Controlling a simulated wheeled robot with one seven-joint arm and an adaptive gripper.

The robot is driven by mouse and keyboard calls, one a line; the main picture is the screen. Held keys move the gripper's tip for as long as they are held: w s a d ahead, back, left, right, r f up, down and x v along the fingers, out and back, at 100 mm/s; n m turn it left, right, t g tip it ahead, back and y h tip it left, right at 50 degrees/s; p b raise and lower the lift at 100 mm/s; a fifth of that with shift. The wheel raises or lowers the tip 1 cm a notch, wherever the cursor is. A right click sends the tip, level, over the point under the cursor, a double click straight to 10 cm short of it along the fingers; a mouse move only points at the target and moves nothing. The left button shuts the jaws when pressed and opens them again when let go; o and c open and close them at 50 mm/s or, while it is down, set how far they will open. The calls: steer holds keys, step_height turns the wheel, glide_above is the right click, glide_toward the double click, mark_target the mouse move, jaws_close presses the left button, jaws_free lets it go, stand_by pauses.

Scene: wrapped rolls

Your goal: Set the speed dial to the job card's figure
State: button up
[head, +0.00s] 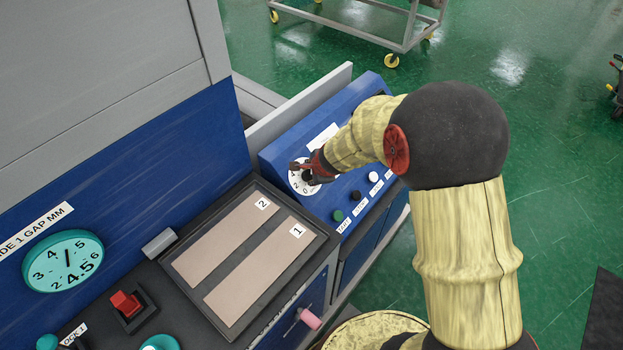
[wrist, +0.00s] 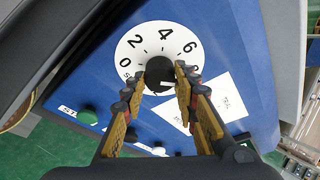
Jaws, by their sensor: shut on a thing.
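The speed dial is a white disc (head: 294,187) on the sloped blue panel, partly covered by my gripper in the head view. In the wrist view the dial face (wrist: 137,47) shows 0, 2, 4 and 6, with a further figure partly hidden by a finger. Its black knob (wrist: 159,71) is at the centre. My gripper (wrist: 161,78) has one finger on each side of the knob and is shut on it. I cannot read the knob's setting. A white card (wrist: 225,97) lies beside the dial, also seen in the head view (head: 322,136); its print is unreadable.
Green (head: 338,215), black (head: 355,195) and white (head: 373,177) buttons sit near the dial. A teal gauge (head: 62,261), a red switch (head: 126,303) and a tray with two strips (head: 235,260) are left of it. Green floor is open at right.

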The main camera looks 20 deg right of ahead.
stand_by(0.3)
steer(key=o, duration=1.2)
steer(key=shift+c, duration=0.2)
steer(key=v, duration=1.2)
